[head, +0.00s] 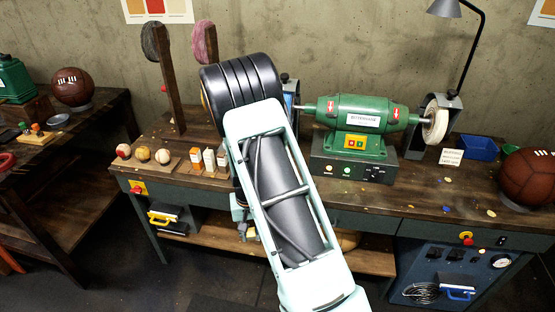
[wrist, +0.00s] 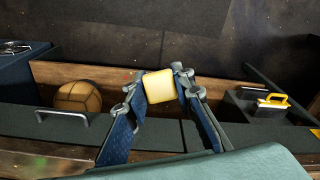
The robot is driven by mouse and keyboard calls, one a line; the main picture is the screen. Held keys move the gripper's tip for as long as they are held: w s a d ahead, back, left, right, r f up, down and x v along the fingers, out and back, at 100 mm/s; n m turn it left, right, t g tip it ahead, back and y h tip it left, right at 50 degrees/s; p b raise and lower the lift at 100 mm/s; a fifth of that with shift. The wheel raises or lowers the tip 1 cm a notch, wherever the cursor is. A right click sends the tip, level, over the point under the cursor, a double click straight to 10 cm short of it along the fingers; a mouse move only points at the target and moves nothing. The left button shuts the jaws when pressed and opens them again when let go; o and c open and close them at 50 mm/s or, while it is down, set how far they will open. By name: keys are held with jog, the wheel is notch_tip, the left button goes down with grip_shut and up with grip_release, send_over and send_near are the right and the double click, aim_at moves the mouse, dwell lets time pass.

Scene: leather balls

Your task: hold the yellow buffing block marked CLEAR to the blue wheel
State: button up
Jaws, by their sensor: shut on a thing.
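My gripper (wrist: 157,84) is shut on a yellow block (wrist: 160,88) in the wrist view, with one finger on each side of it. No marking can be read on the block's visible face. The green buffing machine (head: 358,118) stands on the bench in the head view. A strip of the blue wheel (head: 290,95) shows at the machine's left end, and my arm hides the rest.
Several small blocks (head: 209,160) stand on the bench left of my arm, beside a board with small balls (head: 142,155). A white wheel (head: 437,122) is at the machine's right end. A blue bin (head: 478,148) and a brown ball (head: 530,177) sit further right.

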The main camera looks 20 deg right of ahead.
jog(key=w+d+r+m+t+h+b, duration=0.2)
jog(key=w+d+r+t+h, duration=0.6)
jog(key=w+d+r, duration=0.9)
jog(key=shift+w+d+r+m+t, duration=0.25)
jog(key=shift+w+r+m+t, duration=0.25)
jog(key=shift+r+m+t, duration=1)
jog(key=shift+w+d+r+n+t+b, duration=0.15)
jog(key=shift+w+d+n+t+b, duration=0.15)
jog(key=shift+w+d+t+b, duration=0.15)
dwell(1.1)
jog(key=shift+a, duration=0.15)
jog(key=s+a+f+b, duration=0.1)
jog(key=s+a, duration=0.2)
jog(key=s, duration=0.2)
jog(key=shift+s+a, duration=0.3)
jog(key=shift+a, duration=0.1)
jog(key=shift+f, duration=0.1)
dwell(1.4)
